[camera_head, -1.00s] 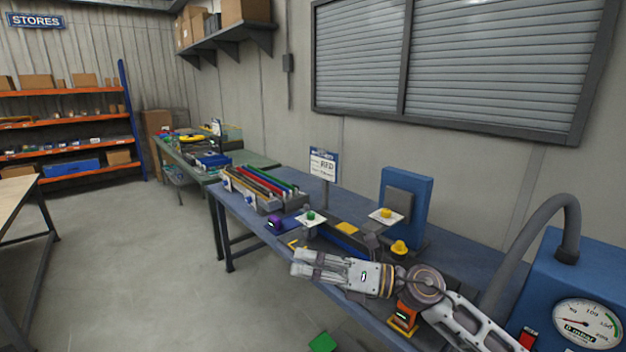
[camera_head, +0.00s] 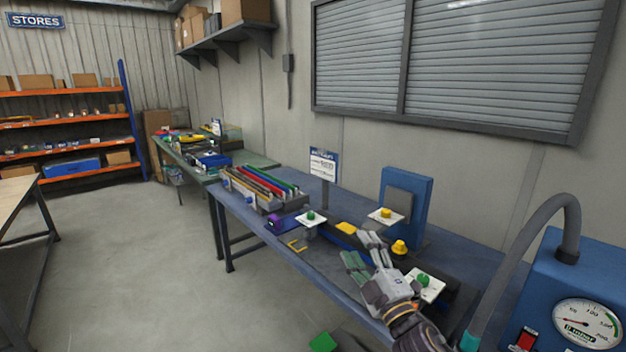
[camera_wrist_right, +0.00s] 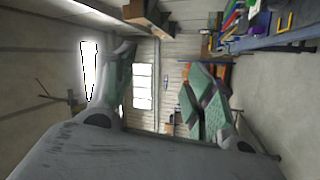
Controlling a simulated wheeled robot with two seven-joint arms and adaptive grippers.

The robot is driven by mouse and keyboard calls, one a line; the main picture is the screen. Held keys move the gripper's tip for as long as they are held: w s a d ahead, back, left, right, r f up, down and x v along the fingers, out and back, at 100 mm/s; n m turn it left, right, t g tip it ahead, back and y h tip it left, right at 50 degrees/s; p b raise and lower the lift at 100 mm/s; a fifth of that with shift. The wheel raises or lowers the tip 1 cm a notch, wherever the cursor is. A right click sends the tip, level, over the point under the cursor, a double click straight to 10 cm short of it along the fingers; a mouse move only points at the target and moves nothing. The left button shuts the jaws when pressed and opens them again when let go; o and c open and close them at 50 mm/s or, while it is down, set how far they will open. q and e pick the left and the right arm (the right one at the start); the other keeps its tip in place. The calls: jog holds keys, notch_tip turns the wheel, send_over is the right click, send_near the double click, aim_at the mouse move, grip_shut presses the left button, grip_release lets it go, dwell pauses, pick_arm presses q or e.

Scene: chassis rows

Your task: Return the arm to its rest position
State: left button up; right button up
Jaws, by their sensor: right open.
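My right gripper (camera_head: 362,252) is in the head view, over the front part of the blue bench (camera_head: 240,207), with its arm coming up from the bottom. Its fingers point up and away and stand apart, with nothing between them. In the right wrist view its two green-padded fingers (camera_wrist_right: 160,95) are spread wide around empty air, with the room behind. A white plate with a green knob (camera_head: 424,281) sits just right of the gripper. My left gripper is not in view.
A blue upright fixture (camera_head: 408,205), a yellow knob (camera_head: 399,247) and a blue gauge box (camera_head: 570,290) with a hose stand to the right. Open floor is at left.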

jog(key=s+d+f+m+g+h, duration=0.4)
jog(key=d+f+m, duration=0.15)
jog(key=f, duration=0.45)
jog(key=s+d+f+m+g+h, duration=0.35)
jog(key=d+f+m, duration=0.2)
jog(key=f, duration=0.45)
jog(key=s+f+m+g, duration=0.2)
jog(key=s+f+g, duration=0.35)
jog(key=s, duration=0.35)
jog(key=s+f+m+g, duration=0.35)
jog(key=s+f, duration=0.35)
jog(key=s, duration=0.3)
notch_tip(320, 180, down, 33)
jog(key=s+d+g, duration=0.1)
jog(key=d, duration=0.1)
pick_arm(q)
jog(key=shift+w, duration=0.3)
pick_arm(e)
jog(key=s+d+f, duration=0.3)
jog(key=s+f, duration=0.6)
jog(key=s, duration=0.1)
jog(key=s+d+f+n+g, duration=0.1)
jog(key=s+d+f, duration=0.3)
jog(key=s+f, duration=0.6)
jog(key=shift+s+f, duration=0.3)
jog(key=shift+s, duration=0.4)
